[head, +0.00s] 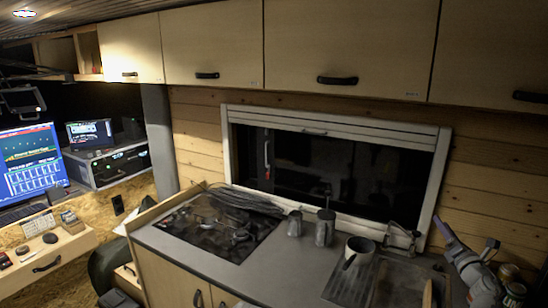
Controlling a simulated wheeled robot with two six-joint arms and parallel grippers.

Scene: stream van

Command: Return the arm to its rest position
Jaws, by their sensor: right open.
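My left gripper is not in view.
The grey counter (188,255) holds a dark hob (219,228), two grey canisters (325,227), a light mug (357,253) and a sink area with a tap (400,238). Jars (513,293) stand close beside my right arm. Cabinets (347,47) hang above the window (330,160).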

